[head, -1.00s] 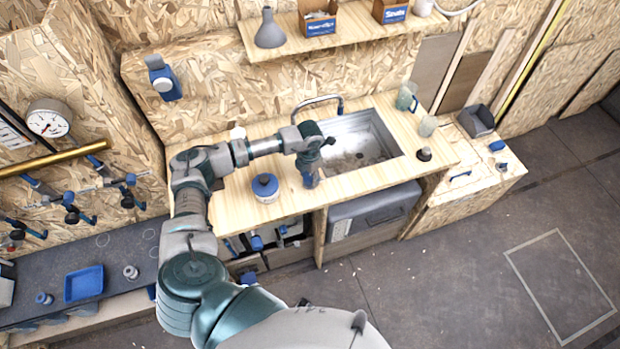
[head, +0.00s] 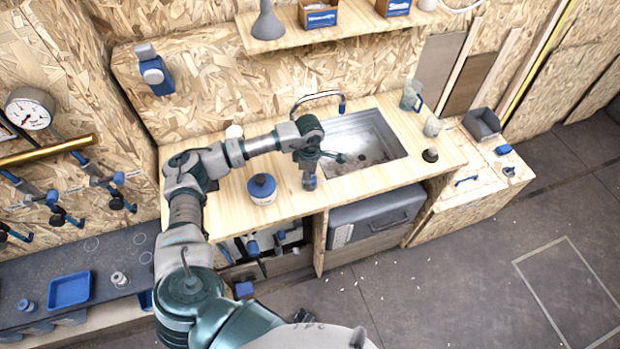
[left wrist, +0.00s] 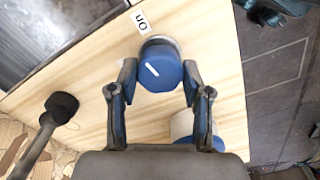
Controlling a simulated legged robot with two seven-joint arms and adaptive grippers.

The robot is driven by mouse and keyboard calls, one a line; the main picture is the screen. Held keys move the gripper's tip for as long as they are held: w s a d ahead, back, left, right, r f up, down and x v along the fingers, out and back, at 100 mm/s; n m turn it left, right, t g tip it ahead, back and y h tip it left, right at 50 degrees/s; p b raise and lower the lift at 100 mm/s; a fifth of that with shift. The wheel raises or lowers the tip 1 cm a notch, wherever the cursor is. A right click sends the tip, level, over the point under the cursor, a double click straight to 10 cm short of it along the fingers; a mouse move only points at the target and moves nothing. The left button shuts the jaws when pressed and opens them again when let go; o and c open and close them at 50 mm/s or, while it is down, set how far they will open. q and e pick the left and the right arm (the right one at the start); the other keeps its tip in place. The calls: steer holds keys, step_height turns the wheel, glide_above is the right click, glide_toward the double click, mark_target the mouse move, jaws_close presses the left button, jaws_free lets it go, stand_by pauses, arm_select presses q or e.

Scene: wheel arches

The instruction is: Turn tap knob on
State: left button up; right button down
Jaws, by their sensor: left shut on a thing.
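The tap knob (left wrist: 160,70) is a round blue knob with a white line on its face, seen in the left wrist view. The line slants toward the upper left. A white "On" label (left wrist: 141,20) lies on the wooden counter just above the knob. My left gripper (left wrist: 159,78) is shut on the knob, one finger on each side. In the head view my left gripper (head: 308,172) points down at the counter's front, and the knob is mostly hidden there. The curved tap (head: 318,96) stands behind it at the sink (head: 365,135). My right gripper is out of view.
A shelf (head: 350,32) hangs above.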

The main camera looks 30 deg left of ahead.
arm_select(q)
steer(key=shift+m, duration=0.5)
steer(key=shift+w+m+b, duration=0.1)
steer(key=shift+m+b, duration=0.35)
steer(key=shift+m, duration=0.05)
arm_select(e)
steer(key=shift+w+a+f, duration=0.15)
steer(key=shift+w, duration=0.35)
steer(key=shift+w+a+f, duration=0.1)
steer(key=shift+w+a, duration=0.05)
steer(key=shift+w, duration=0.3)
arm_select(q)
steer(key=shift+r, duration=0.1)
steer(key=o, duration=1.1)
steer(key=shift+o, duration=0.3)
steer(key=shift+a, duration=0.1)
arm_select(e)
steer(key=shift+w, duration=0.1)
arm_select(q)
step_height(320, 180, up, 12)
